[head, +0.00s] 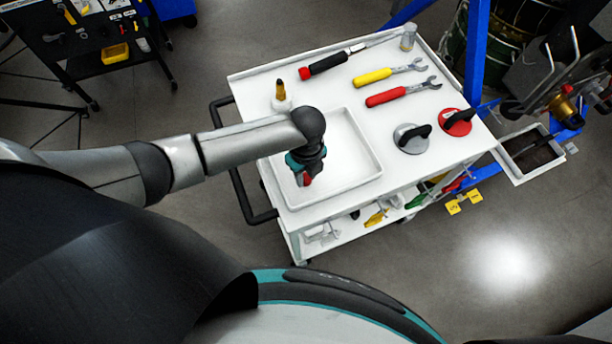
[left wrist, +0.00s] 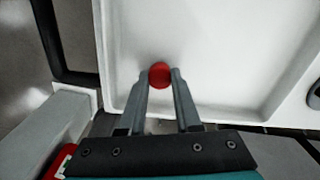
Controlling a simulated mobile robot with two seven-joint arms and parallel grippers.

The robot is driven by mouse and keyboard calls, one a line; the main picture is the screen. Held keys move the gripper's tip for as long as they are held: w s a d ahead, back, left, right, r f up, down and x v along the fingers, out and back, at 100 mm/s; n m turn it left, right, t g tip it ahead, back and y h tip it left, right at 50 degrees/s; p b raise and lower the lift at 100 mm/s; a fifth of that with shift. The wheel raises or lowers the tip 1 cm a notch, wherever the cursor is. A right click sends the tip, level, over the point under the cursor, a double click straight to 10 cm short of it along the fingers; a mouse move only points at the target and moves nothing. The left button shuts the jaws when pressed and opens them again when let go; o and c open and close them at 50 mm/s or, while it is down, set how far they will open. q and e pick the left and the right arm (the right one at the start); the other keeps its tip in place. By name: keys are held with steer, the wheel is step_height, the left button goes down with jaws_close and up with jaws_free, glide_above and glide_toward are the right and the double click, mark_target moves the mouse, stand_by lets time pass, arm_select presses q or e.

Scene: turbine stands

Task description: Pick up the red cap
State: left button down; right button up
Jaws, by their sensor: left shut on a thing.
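The red cap (left wrist: 159,75) shows in the left wrist view as a small round red thing between the two fingertips. My left gripper (left wrist: 160,80) is shut on it. Behind the cap is the white floor of a shallow tray (left wrist: 222,50); I cannot tell whether the cap touches it. In the head view my left gripper (head: 304,177) points down over the left part of the tray (head: 352,190), and the wrist hides most of the fingers and the cap. My right gripper is not in view.
The tray stands on a white cart (head: 330,98) with a raised rim. A small bottle (head: 281,98), a screwdriver (head: 328,63), yellow (head: 380,75) and red (head: 392,95) wrenches, and grey (head: 408,141) and red (head: 457,123) discs with black handles lie on it. Blue posts (head: 478,50) stand right.

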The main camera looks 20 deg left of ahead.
mark_target(306, 178)
arm_select(q)
step_height(306, 178, up, 20)
steer(key=p, duration=0.3)
stand_by(0.3)
steer(key=c, duration=1.2)
jaws_free()
jaws_close()
